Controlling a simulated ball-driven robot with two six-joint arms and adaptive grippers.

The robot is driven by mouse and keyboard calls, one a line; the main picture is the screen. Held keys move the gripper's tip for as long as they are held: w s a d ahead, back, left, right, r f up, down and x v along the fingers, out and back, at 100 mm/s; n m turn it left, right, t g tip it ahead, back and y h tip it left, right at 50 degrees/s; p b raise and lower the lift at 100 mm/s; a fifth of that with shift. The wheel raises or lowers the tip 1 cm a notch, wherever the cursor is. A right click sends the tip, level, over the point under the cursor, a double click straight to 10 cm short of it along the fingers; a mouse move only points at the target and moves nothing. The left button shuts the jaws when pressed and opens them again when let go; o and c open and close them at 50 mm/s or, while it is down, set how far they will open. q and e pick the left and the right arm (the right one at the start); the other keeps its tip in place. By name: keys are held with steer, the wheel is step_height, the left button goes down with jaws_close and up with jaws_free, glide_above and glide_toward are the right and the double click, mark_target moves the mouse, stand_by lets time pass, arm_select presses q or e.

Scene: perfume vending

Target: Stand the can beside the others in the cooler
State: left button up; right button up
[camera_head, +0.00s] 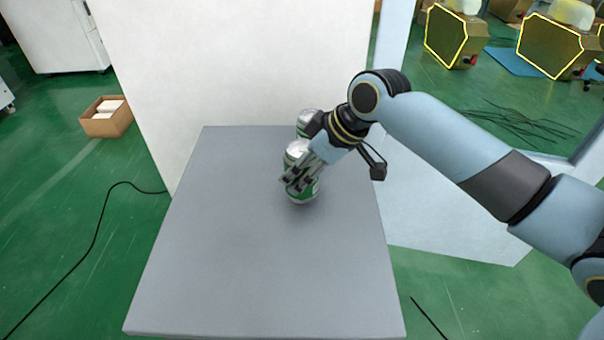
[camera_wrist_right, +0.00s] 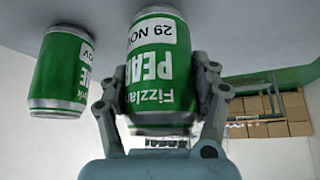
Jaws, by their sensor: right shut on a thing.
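A green and silver can (camera_head: 302,192) is between the fingers of my right gripper (camera_head: 298,180), over the grey table. The right wrist view shows its green label (camera_wrist_right: 158,75), with white lettering, between the two fingers (camera_wrist_right: 160,98), which are shut on it. A second green can (camera_head: 306,118) is just behind it, partly hidden by the gripper. In the right wrist view this second can (camera_wrist_right: 62,70) is on the left, apart from the held one. I cannot tell whether the held can touches the table. No cooler can be made out for certain. My left gripper is out of view.
The grey table top (camera_head: 250,270) is bare at the front and left. A tall white panel (camera_head: 230,70) rises behind it. An open cardboard box (camera_head: 106,118) and a black cable (camera_head: 98,232) lie on the green floor at left.

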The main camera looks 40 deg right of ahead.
steer(key=shift+f, duration=0.8)
steer(key=o, duration=1.6)
steer(key=shift+f, duration=0.1)
steer(key=shift+c, duration=0.2)
